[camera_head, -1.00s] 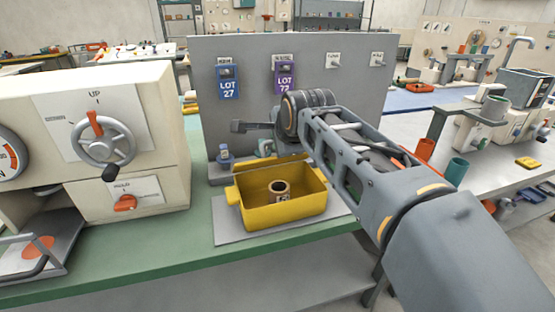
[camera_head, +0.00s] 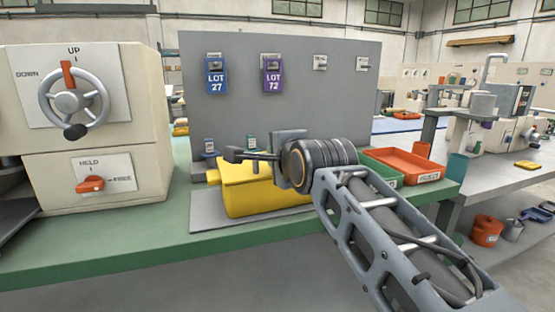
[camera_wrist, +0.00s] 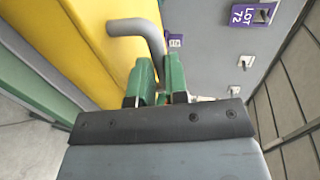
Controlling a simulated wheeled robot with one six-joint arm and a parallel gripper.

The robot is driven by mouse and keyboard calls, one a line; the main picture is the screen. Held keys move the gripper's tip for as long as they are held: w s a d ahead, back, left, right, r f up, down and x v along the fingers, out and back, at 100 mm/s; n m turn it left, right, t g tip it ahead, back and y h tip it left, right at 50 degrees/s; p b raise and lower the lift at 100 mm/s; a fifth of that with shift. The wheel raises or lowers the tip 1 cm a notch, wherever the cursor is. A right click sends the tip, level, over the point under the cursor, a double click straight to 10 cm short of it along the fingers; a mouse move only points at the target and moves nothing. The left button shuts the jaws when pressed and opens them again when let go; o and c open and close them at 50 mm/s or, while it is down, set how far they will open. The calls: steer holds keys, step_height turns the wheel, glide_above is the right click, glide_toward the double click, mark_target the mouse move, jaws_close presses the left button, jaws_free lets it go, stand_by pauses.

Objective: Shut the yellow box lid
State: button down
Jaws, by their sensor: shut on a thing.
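The yellow box (camera_head: 262,197) sits on a grey plate on the green bench in the head view. Its inside is out of sight; yellow surface covers the part of the top that shows. My wrist hides the box's right end, and I cannot tell whether the lid lies flush. In the wrist view a broad yellow surface (camera_wrist: 75,40) fills the upper left, with a bent grey handle (camera_wrist: 140,30) beside it. My gripper (camera_wrist: 158,82) has green fingers, shut on the grey handle's lower end. In the head view the fingertips are not clear.
A grey panel (camera_head: 330,105) with blue and purple lot tags stands close behind the box. A cream machine (camera_head: 85,125) with a handwheel stands at the left. Green and orange trays (camera_head: 408,166) lie right of my wrist. The bench front is clear.

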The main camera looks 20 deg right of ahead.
steer(key=shift+s+f, duration=0.1)
steer(key=shift+f, duration=0.6)
steer(key=c, duration=1.4)
jaws_free()
